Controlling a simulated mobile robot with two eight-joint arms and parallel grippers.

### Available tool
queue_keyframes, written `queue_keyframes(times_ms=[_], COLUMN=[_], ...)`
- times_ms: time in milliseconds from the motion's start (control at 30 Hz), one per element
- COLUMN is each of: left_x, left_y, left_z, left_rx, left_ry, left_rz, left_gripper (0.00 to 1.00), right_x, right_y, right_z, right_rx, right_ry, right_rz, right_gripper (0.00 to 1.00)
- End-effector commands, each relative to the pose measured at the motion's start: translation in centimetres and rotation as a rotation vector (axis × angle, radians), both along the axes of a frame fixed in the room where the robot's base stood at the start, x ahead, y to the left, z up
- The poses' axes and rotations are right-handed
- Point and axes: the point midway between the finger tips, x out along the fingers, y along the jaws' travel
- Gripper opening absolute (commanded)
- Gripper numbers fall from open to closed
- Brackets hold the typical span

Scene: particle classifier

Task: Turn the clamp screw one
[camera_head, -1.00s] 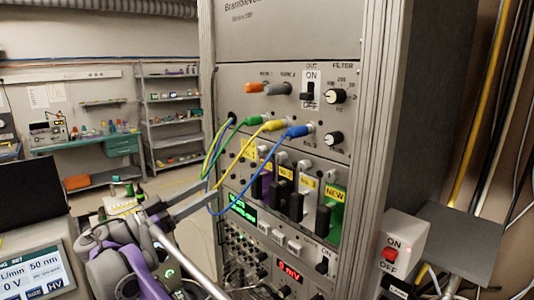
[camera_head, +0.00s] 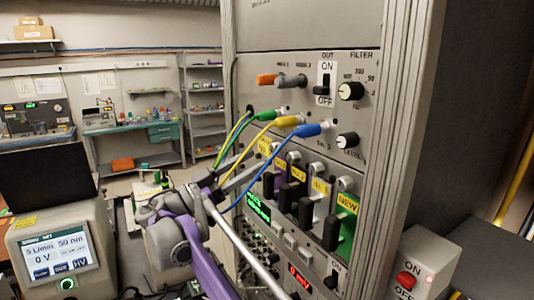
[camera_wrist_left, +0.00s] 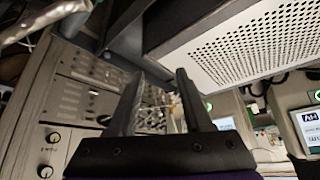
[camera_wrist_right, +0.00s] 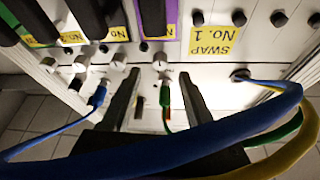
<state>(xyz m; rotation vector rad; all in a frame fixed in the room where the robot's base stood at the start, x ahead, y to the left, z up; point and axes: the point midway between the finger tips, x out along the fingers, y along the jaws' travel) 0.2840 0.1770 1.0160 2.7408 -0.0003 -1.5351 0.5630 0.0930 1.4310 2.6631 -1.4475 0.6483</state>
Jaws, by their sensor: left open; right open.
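A row of upright modules with yellow labels sits in the rack, each with a pale knob-like screw at its top. In the right wrist view the screw by the "SWAP No. 1" label (camera_wrist_right: 217,38) is a white knob (camera_wrist_right: 160,64). My right gripper (camera_wrist_right: 160,74) is open, its fingertips on either side of that knob with gaps showing. In the head view my right gripper (camera_head: 240,174) is at the left end of the module row, partly behind cables, and the first screw cannot be made out there. My left gripper (camera_wrist_left: 160,77) is open and empty, seen only in its wrist view.
Blue (camera_head: 310,130), yellow (camera_head: 288,121) and green (camera_head: 262,115) cables plug in above the modules and hang past my right gripper. In the right wrist view the blue cable (camera_wrist_right: 240,103) crosses close in front. A perforated white panel (camera_wrist_left: 250,45) is above my left gripper.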

Motion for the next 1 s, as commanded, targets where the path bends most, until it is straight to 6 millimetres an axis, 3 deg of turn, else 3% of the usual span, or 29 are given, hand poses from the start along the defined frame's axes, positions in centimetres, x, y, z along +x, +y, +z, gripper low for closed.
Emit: queue_keyframes(times_ms=[100,300,667,1000], left_x=[0.2,0.2,0.2,0.2], left_y=[0.0,0.0,0.0,0.0], left_z=[0.2,0.3,0.3,0.3], left_rx=[0.000,0.000,0.000,0.000], left_ry=[-0.003,-0.005,-0.005,-0.005], left_rz=[0.000,0.000,0.000,0.000], left_gripper=[0.50,0.50,0.50,0.50], right_x=[1.1,2.1,2.3,2.3], right_y=[-1.8,-3.5,-3.8,-3.8], right_z=[0.9,1.7,1.9,1.8], right_rx=[-0.001,0.000,0.001,0.000], right_ry=[0.000,0.000,0.001,0.000], right_rz=[-0.002,0.000,0.000,0.000], right_gripper=[0.60,0.60,0.60,0.00])
